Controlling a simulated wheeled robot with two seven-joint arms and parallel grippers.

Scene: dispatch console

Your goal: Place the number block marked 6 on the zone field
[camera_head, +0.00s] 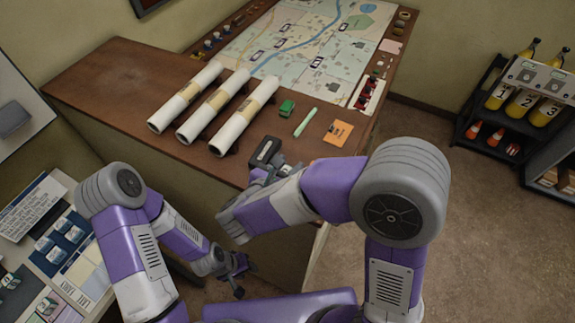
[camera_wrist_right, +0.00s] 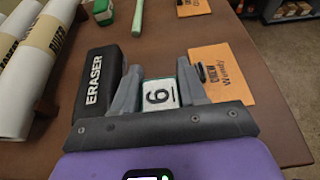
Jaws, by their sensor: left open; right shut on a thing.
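The number block marked 6 (camera_wrist_right: 160,93) is white with green edges and sits between the fingers of my right gripper (camera_wrist_right: 158,85), which is shut on it. In the head view my right gripper (camera_head: 284,166) is at the table's near edge, and I cannot make out the block there. Whether the block touches the table is unclear. My left gripper (camera_head: 238,276) is open and empty, low beside the table. A large map (camera_head: 300,45) lies on the table's far part. I cannot tell which area is the zone field.
A black eraser (camera_wrist_right: 98,82) lies left of my right gripper; an orange crew card (camera_wrist_right: 222,70) lies right. Three paper rolls (camera_head: 216,108), a green block (camera_head: 287,107) and a green stick (camera_head: 306,122) are farther back. A side desk (camera_head: 45,187) holds cards and blocks.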

